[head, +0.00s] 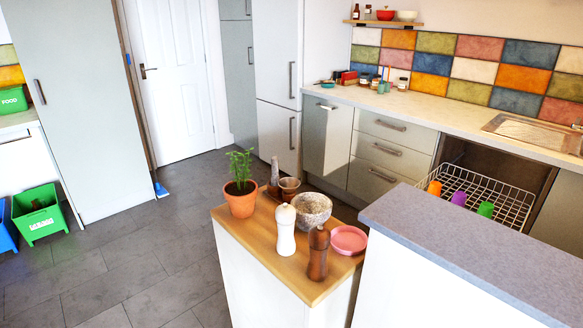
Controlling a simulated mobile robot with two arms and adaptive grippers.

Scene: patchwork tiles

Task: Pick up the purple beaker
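A small purple beaker (459,198) stands in a white wire rack (482,193) at the right of the head view. An orange beaker (434,188) is to its left and a green beaker (485,209) to its right, all in the same rack. The rack is pulled out from a dark opening under the back worktop. The grey counter in front partly hides the near side of the rack. Neither of my grippers shows in this view.
A grey-topped counter (470,240) stands in front of the rack. A wooden-topped unit (275,262) beside it holds a potted plant (240,187), mills, a stone bowl (311,209) and a pink plate (349,240). The tiled floor (110,275) at left is clear.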

